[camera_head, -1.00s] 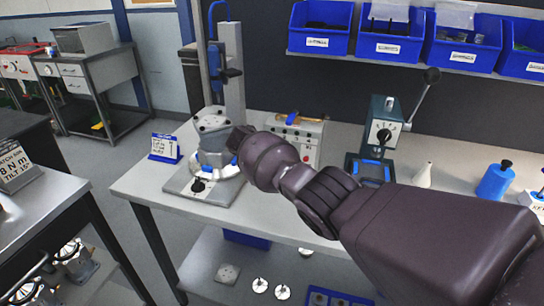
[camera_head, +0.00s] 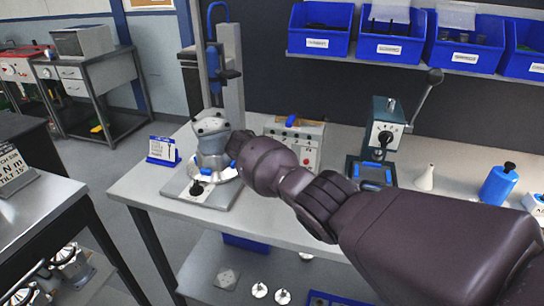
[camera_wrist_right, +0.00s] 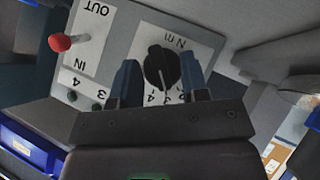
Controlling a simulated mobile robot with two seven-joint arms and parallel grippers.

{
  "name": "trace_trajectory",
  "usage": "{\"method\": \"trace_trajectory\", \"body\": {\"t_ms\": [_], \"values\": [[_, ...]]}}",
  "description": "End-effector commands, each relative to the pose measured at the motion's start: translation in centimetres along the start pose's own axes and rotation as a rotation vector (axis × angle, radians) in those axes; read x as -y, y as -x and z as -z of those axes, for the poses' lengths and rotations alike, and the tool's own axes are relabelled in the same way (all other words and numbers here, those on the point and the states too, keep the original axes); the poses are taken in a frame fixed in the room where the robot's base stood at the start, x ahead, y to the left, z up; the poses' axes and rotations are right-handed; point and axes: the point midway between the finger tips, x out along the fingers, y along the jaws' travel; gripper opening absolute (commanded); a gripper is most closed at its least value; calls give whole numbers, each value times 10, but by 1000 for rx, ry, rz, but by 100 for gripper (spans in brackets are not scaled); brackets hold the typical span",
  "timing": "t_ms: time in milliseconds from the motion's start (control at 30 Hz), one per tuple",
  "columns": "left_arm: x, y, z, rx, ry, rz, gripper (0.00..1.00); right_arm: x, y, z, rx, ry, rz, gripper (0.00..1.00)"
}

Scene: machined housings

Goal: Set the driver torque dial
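The dial is a black round knob with a pointer (camera_wrist_right: 162,68) on a white scale plate marked "N m" with numbers, in the right wrist view. My right gripper (camera_wrist_right: 160,84) is open, with one dark finger on each side of the knob. I cannot tell whether the fingers touch it. In the head view my right arm reaches in from the right toward the pale control box (camera_head: 308,142). The arm hides my right gripper and the dial there. My left gripper is not in view.
Beside the dial is a red-tipped lever (camera_wrist_right: 60,42) by IN and OUT labels. A grey housing (camera_head: 212,140) sits on a fixture left of my arm. A lever press (camera_head: 384,125), a white cone (camera_head: 425,178) and a blue bottle (camera_head: 498,184) stand right. Blue bins (camera_head: 391,49) hang above.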

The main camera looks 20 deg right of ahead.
Motion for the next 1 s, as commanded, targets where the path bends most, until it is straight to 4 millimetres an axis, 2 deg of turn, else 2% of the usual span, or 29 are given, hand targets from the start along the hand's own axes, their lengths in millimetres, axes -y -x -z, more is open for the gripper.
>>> {"method": "trace_trajectory", "body": {"t_ms": [467, 567, 800, 1000], "values": [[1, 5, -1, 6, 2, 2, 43, -1, 9, 4, -7, -3, 2, 39], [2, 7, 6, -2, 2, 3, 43, -2, 21, 6, -7, -4, 2, 39], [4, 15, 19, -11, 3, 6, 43, -3, 65, 6, -8, -6, 5, 39], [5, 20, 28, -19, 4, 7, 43, -2, 94, 4, -6, -4, 2, 39]]}}
